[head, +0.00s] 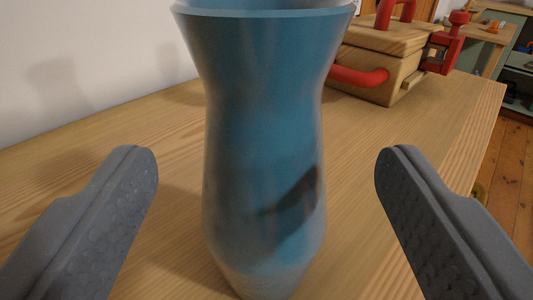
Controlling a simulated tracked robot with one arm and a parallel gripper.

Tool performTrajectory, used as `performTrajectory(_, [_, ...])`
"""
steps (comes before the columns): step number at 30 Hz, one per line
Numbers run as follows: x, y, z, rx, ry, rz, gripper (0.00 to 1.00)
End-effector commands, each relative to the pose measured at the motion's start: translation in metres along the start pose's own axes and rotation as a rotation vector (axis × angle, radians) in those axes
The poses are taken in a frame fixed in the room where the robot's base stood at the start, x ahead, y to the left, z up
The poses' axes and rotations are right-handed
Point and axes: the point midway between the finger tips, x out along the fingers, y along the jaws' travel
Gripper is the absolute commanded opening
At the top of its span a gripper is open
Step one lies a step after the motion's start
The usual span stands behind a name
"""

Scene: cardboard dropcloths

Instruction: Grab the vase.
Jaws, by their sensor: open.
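A tall blue vase (264,140) with a flared rim and a narrow neck stands upright on a wooden tabletop (385,150) in the head view. Its top edge is cut off by the frame. My gripper (267,168) is open, with one grey finger to the left of the vase and one to the right. There is clear space between each finger and the vase's sides, and neither appears to touch it. A dark shadow falls across the vase's lower right side.
A wooden box (392,60) with red handles and a red clamp (447,45) stands behind the vase to the right. A white wall (90,60) runs along the left. The table's edge lies at the right, with a plank floor beyond.

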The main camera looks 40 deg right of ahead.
Motion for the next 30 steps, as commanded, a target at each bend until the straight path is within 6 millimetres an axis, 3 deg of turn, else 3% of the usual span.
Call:
performTrajectory(7, [0.013, 0.0, -0.002, 0.002, 0.004, 0.003, 0.71])
performTrajectory(16, [0.052, 0.0, -0.004, 0.003, 0.004, 0.004, 0.71])
performTrajectory(24, [0.056, -0.001, -0.005, 0.003, 0.003, 0.002, 0.71])
performTrajectory(30, [0.056, -0.001, -0.004, 0.002, 0.003, 0.002, 0.15])
